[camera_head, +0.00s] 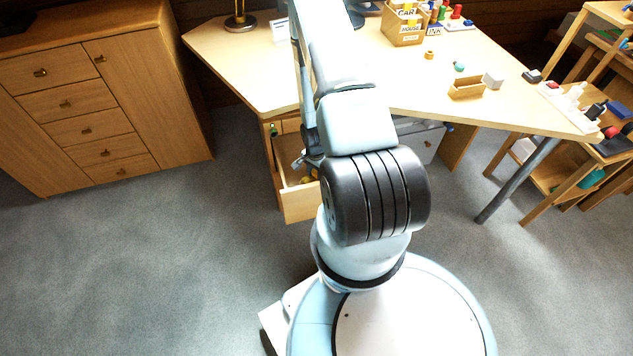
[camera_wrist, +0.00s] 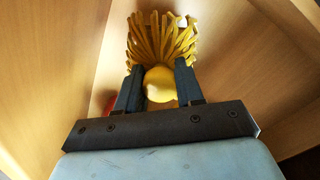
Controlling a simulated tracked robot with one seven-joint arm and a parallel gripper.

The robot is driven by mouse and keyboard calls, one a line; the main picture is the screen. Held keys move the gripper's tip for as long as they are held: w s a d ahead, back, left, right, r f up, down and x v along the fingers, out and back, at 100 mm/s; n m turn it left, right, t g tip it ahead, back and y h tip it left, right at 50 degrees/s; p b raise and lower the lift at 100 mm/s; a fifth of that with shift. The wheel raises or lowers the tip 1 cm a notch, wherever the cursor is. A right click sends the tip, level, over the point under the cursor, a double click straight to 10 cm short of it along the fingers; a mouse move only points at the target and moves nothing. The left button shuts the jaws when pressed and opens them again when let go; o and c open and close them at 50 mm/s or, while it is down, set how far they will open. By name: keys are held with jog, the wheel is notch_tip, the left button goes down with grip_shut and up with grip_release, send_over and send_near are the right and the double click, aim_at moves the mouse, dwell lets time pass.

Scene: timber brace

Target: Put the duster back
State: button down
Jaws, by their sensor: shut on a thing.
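The duster (camera_wrist: 160,40) shows in the wrist view as a yellow fringed head with a round yellow knob below it. My gripper (camera_wrist: 158,68) is shut on the duster, with one dark finger on each side of the knob. Wooden walls surround it in that view. In the head view, an open drawer (camera_head: 301,203) stands out under the desk. My gripper's end is at this drawer, largely hidden by my arm, and a little yellow shows there. Whether the duster touches the drawer floor, I cannot tell.
A small red thing (camera_wrist: 109,101) lies beside the left finger in the wrist view. The desk (camera_head: 240,65) stands above the drawer. A wooden cabinet (camera_head: 90,110) with shut drawers is at the left. The carpet between is clear.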

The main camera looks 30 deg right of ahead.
aim_at(315, 178)
jog(key=shift+a+f, duration=0.15)
jog(key=shift+f, duration=2.75)
jog(key=c, duration=0.7)
grip_release()
notch_tip(315, 178, up, 12)
jog(key=shift+w+r, duration=0.1)
